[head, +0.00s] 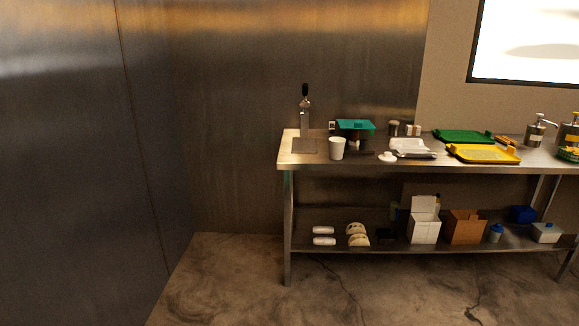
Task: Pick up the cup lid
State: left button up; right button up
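A small white lid-like disc (388,157) lies on the steel table's top near its front edge; it looks like the cup lid, but it is too small to be sure. A white cup (337,148) stands upright to its left, apart from it. Neither of my grippers shows in the head view, and the table stands some way off across the floor.
The concrete floor (250,285) in front is clear.

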aim_at(388, 157)
jog(key=i, duration=0.95)
jog(key=i+z, duration=0.1)
jog(key=i, duration=0.85)
